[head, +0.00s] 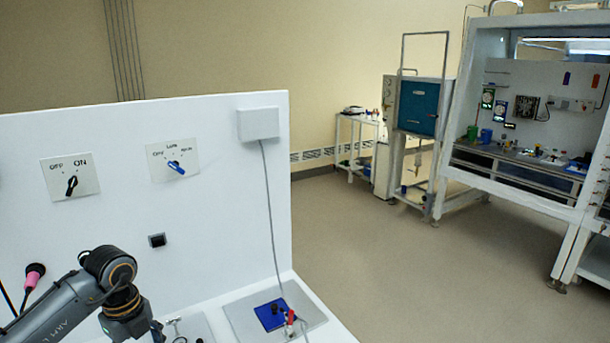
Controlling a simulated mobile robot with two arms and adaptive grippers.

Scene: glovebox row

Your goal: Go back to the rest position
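My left arm comes in from the lower left, and its dark wrist hangs in front of the white panel (220,220). My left gripper (157,331) shows only in part at the bottom edge, below the wrist. Its fingertips are too small and cut off to tell whether they are open or shut, or whether they hold anything. My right gripper is not in view.
The panel carries a black OFF/ON knob (71,186), a blue knob (175,167) and a white box (258,123) with a hanging cable. A blue square (270,316) lies on a grey plate. Open floor (400,270) spreads right, toward a teal-doored cabinet (418,106) and a workstation (480,170).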

